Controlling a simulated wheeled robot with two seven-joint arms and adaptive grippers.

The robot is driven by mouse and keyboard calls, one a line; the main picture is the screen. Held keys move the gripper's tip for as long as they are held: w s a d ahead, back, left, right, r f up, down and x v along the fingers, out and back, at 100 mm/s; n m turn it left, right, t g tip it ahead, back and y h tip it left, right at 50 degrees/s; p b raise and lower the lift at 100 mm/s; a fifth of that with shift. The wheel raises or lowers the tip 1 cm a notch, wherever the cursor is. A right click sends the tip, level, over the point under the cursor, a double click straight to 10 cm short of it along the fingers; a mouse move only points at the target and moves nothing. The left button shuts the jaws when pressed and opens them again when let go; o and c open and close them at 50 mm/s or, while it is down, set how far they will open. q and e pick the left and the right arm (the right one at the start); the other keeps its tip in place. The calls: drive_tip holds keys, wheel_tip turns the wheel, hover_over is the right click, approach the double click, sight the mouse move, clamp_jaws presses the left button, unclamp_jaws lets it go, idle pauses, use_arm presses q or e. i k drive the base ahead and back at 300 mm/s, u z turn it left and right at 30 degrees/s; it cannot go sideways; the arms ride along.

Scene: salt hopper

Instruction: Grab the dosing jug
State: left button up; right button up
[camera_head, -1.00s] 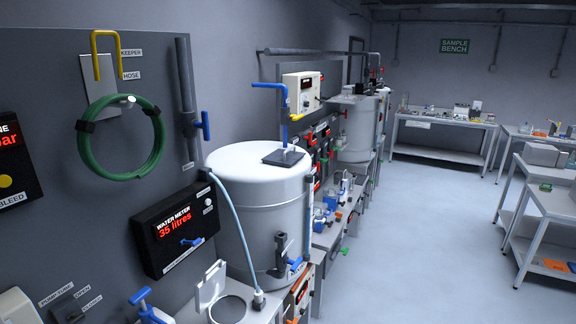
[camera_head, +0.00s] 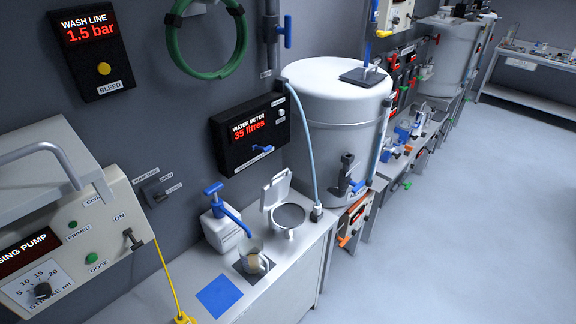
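A small clear jug (camera_head: 254,262), which looks like the dosing jug, stands upright on a dark square (camera_head: 240,268) on the bench. Its lower part looks beige, and I cannot tell whether that is its contents. It stands just in front of a white bottle (camera_head: 221,232) with a blue pump head, whose blue spout reaches toward the jug. Neither of my grippers is in view, and nothing is touching the jug.
A blue square (camera_head: 219,296) lies left of the jug. An open-lidded round opening (camera_head: 289,214) is behind it to the right. A large white tank (camera_head: 335,115) stands beyond. A dosing pump box (camera_head: 75,235) and yellow cable (camera_head: 167,280) are at left. Floor on the right is clear.

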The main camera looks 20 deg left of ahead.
sight(251, 251)
drive_tip(key=u, duration=2.25)
drive_tip(key=k, duration=1.2)
drive_tip(key=z, duration=1.2)
drive_tip(key=i, duration=0.5)
drive_tip(key=z, duration=0.05)
